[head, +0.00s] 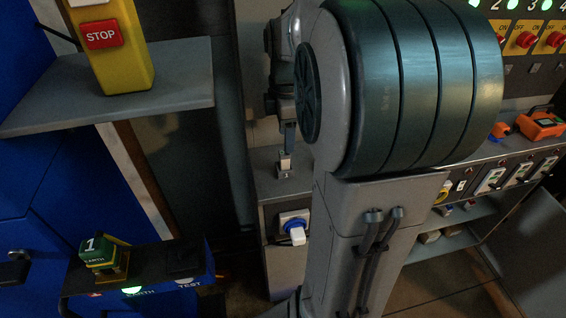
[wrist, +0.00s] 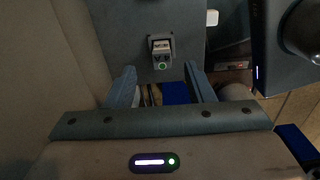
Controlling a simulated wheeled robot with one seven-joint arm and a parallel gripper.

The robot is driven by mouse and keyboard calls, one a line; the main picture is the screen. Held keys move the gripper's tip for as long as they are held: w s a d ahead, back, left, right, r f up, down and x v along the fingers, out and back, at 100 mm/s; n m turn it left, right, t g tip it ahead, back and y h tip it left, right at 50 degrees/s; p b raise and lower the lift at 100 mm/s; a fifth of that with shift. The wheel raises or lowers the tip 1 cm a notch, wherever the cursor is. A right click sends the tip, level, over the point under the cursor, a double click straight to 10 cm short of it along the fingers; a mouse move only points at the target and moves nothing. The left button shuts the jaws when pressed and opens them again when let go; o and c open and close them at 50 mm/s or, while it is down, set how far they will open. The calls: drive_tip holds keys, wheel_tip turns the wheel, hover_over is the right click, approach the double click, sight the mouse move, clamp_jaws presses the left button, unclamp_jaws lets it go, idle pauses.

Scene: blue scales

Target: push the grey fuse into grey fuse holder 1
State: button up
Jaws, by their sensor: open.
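In the head view a small pale block (head: 284,164) stands on the grey ledge, just below my gripper's finger. My gripper (wrist: 160,72) is open, its two blue-grey fingers apart and nothing between them. The block lies beyond the fingertips, roughly centred between them. My arm hides much of the ledge in the head view.
A white plug in a blue socket (head: 294,229) sticks out from the cabinet front below the ledge. At right is a panel (head: 493,180) with switches and an orange device (head: 541,125). A yellow stop box (head: 112,45) stands on the left shelf (head: 40,112).

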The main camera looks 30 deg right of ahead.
sight(285, 155)
drive_tip(key=f, duration=0.2)
drive_tip(key=f+b, duration=0.1)
drive_tip(key=f, duration=0.3)
drive_tip(key=shift+a+f, duration=0.25)
drive_tip(key=shift+f, duration=0.05)
clamp_jaws()
